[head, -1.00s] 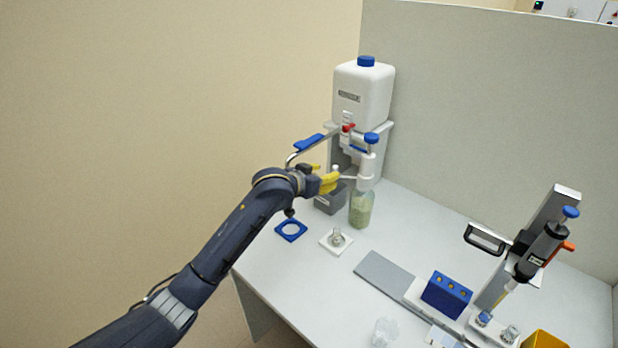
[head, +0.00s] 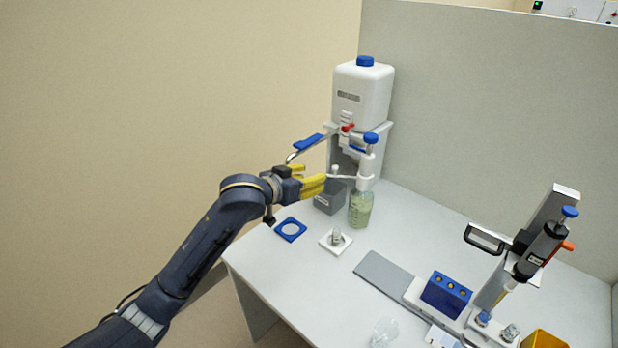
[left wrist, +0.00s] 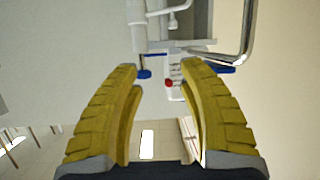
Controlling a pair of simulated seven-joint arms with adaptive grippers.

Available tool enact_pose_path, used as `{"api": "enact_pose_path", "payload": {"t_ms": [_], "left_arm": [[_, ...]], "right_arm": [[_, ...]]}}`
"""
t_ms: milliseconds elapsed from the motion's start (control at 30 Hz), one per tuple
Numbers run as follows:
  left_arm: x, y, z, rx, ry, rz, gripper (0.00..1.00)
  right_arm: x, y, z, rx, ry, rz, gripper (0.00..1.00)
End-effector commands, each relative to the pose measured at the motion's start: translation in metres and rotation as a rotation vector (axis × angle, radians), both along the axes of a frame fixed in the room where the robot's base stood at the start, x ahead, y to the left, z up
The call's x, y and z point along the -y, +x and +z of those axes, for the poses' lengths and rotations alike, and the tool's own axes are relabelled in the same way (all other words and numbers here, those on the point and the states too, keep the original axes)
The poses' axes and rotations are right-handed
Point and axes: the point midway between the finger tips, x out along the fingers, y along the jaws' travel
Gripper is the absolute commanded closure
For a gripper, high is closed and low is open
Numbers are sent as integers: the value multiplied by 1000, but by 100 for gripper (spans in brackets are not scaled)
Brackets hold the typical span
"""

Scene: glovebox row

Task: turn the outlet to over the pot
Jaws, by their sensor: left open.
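The white outlet (head: 343,177) is a thin tube reaching left from the dispenser (head: 367,165) on the glass bottle (head: 360,210). Its tip is over or close to the grey box (head: 331,200). A small glass pot (head: 337,238) stands on a white square pad in front, apart from the outlet tip. My left gripper (head: 324,182), with yellow fingers, is open and empty just left of the outlet. In the left wrist view, a white tube that looks like the outlet (left wrist: 181,6) shows beyond the open fingers (left wrist: 160,75). My right gripper is out of view.
A white canister (head: 362,95) with a red tap (head: 347,128) stands behind, and a lever with a blue handle (head: 308,142) reaches over my gripper. A blue rack (head: 446,294) stands at right.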

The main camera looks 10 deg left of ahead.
Motion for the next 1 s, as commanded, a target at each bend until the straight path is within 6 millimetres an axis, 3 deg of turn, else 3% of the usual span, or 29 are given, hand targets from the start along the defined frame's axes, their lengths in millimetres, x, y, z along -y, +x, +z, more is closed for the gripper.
{"api": "enact_pose_path", "payload": {"t_ms": [233, 367, 600, 633, 833, 1000], "left_arm": [[0, 0, 0, 1, -1, 0, 58], [3, -3, -8, -13, -4, -3, 73], [41, -19, -64, -47, 6, 7, 100], [44, -20, -70, -30, 29, 12, 100], [58, -16, -96, 178, 315, 27, 100], [63, -12, -100, 410, 690, 24, 100]], "right_arm": [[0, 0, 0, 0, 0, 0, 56], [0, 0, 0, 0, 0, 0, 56], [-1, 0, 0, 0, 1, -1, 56], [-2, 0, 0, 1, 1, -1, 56], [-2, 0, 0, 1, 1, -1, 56], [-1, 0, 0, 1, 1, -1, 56]]}}
